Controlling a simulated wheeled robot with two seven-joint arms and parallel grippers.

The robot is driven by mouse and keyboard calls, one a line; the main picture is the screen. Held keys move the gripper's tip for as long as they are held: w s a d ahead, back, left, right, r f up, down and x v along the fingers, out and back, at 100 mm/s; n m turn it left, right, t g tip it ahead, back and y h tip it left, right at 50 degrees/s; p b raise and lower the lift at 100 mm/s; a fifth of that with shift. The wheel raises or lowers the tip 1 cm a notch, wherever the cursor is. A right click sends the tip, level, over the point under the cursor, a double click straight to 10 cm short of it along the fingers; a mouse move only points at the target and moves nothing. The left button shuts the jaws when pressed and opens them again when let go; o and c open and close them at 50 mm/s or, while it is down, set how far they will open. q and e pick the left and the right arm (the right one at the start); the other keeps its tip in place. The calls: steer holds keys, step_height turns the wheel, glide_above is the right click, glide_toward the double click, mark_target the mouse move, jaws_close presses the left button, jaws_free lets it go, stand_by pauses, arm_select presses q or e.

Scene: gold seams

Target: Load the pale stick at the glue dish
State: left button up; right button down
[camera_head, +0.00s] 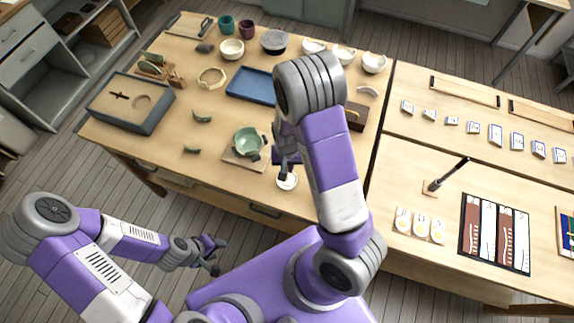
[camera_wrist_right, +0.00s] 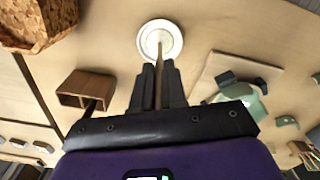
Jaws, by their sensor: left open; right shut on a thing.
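The white glue dish (camera_head: 287,182) sits near the table's front edge, and it also shows at the top of the right wrist view (camera_wrist_right: 160,39). My right gripper (camera_head: 287,160) is just behind the dish in the head view. In the right wrist view its fingers (camera_wrist_right: 158,72) are shut on the thin pale stick (camera_wrist_right: 161,62). The stick's far end overlaps the dish; I cannot tell whether it touches the glue. My left gripper (camera_head: 213,256) is open and empty, in front of the table.
A green bowl (camera_head: 247,141) stands on a board (camera_head: 232,157) left of my right gripper. Green shards (camera_head: 202,117) lie farther left. A wooden box (camera_wrist_right: 86,90) is left of the fingers in the wrist view. A blue tray (camera_head: 246,87) lies behind.

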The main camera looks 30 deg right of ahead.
steer(key=shift+r+p, duration=3.2)
steer(key=shift+r, duration=0.35)
steer(key=shift+f, duration=0.1)
steer(key=shift+f+b, duration=0.15)
steer(key=shift+b, duration=0.2)
steer(key=w+a+f+n+b, duration=0.3)
steer(key=a+f+n+b, duration=0.2)
steer(key=b, duration=0.9)
steer(key=shift+a+f, duration=0.15)
steer(key=shift+f, duration=0.15)
